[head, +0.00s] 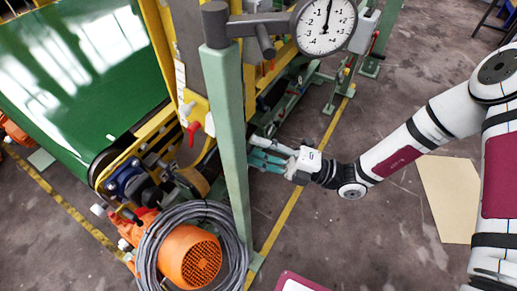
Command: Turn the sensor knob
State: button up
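No part in the head view can be clearly made out as the sensor knob. A round dial gauge (325,24) with a white face sits at the top, with a grey clamp (258,28) joining it to a pale green post (226,125). My gripper (254,151) is just right of the post, well below the gauge, its fingers pointing left. The fingers look spread apart, with nothing seen held between them. They are small here, and their tips come close to the post in the picture; whether they touch it cannot be told.
A green conveyor belt (75,75) with a yellow frame fills the left. Bare floor (330,225) lies below my arm.

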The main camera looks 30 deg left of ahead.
jog(key=v, duration=1.2)
dwell(0.4)
jog(key=s+d+r+n+t+h+p, duration=0.3)
jog(key=s+d+r+n+h, duration=0.3)
jog(key=d+r+n, duration=0.2)
jog(key=s+d+r+n+t+h+p, duration=0.3)
jog(key=s+d+r+n+h, duration=0.2)
jog(key=r+n, duration=0.8)
jog(key=s+d+r+n+t+h+p, duration=0.3)
jog(key=s+d+r+n+h, duration=0.3)
jog(key=d+r+n+h, duration=0.3)
jog(key=d+r+n, duration=0.2)
jog(key=d+n, duration=0.1)
jog(key=shift+s+d+r, duration=0.25)
jog(key=shift+s+d, duration=0.05)
jog(key=shift+d, duration=0.05)
